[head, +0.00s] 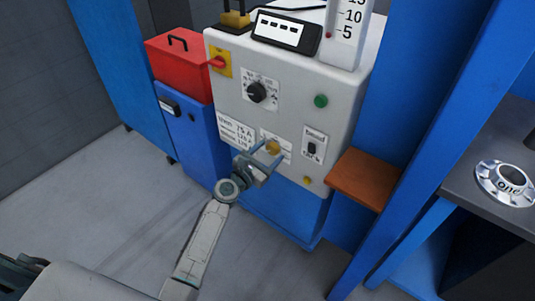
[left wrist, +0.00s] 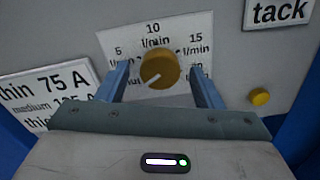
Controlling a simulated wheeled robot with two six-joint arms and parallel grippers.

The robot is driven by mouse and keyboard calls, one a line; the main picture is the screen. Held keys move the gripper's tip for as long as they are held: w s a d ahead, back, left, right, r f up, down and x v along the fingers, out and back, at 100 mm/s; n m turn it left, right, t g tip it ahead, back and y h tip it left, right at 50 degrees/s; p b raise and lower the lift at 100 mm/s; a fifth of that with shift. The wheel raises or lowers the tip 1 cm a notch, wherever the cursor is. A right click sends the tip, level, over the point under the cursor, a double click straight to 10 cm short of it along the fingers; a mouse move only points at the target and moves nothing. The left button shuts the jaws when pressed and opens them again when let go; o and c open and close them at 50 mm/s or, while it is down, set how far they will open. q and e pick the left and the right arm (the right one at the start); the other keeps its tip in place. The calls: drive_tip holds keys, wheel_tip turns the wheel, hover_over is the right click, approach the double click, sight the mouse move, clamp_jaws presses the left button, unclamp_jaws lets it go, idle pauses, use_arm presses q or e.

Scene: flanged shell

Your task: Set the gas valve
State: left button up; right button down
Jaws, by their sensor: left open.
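The gas valve is a round yellow knob (left wrist: 159,69) with a pale pointer line, on a white dial plate (left wrist: 190,45) marked 5, 10 and 15 l/min. The line runs toward the lower left of the knob in the left wrist view. In the head view the knob (head: 272,147) is on the lower front of the white machine (head: 290,90). My left gripper (head: 267,154) is open in front of it, with one finger to each side of the knob. In the left wrist view the fingers (left wrist: 162,85) appear apart from the knob; contact cannot be told. My right gripper does not show.
A brown shelf (head: 361,179) juts out at right. A red box (head: 180,66) stands at left. A flanged metal part (head: 506,183) lies on the dark table.

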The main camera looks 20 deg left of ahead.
use_arm(q)
drive_tip(key=shift+c, duration=0.2)
drive_tip(key=c, duration=0.9)
